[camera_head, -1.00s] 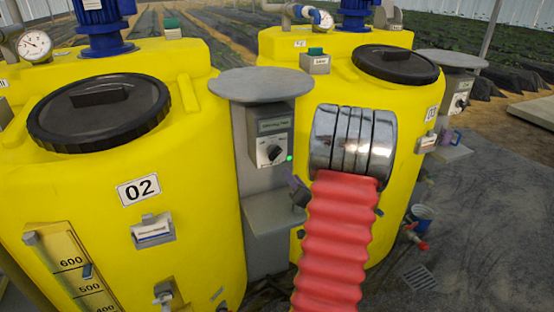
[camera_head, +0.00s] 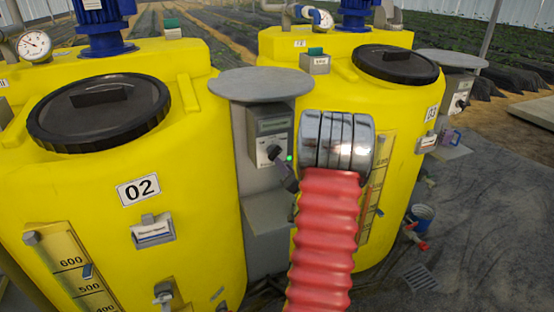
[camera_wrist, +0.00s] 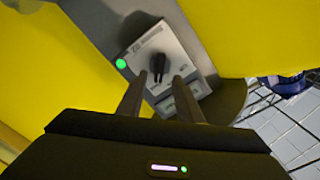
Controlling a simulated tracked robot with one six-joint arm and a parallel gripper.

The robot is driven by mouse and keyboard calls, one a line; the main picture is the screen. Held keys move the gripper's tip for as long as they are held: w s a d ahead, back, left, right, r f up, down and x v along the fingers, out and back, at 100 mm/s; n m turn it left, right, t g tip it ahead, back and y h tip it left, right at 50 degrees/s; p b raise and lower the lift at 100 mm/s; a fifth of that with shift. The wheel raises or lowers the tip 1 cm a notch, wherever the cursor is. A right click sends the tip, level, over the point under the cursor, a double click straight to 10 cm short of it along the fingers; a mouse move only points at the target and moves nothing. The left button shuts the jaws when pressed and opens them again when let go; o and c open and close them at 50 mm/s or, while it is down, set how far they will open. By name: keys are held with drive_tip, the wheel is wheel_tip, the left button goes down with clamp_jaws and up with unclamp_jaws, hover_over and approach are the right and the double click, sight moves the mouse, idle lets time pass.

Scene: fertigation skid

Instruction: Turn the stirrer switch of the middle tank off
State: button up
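The yellow middle tank, labelled 02 (camera_head: 138,190), stands at the left in the head view. The grey stirrer switch box (camera_head: 268,135) is right of it, under a round grey plate. In the wrist view, the box's light panel (camera_wrist: 178,53) carries a black rotary knob (camera_wrist: 158,66) and a lit green lamp (camera_wrist: 121,63). My gripper (camera_head: 277,158) is in front of the box and partly covers the knob in the head view. Its two fingers (camera_wrist: 159,84) are apart in the wrist view, with the knob between and just beyond their tips. I cannot tell whether they touch it.
The round grey plate (camera_head: 262,84) overhangs the box, and a grey ledge (camera_head: 268,212) sits below. Tank 03 (camera_head: 425,90) stands to the right, with another switch box (camera_head: 458,93) beyond it.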

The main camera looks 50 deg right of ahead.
sight(276, 155)
drive_tip(key=x, duration=0.6)
drive_tip(key=shift+w+d, duration=0.2)
drive_tip(key=shift+w, duration=0.1)
drive_tip(key=shift+c, duration=0.6)
clamp_jaws()
drive_tip(key=shift+a, duration=0.15)
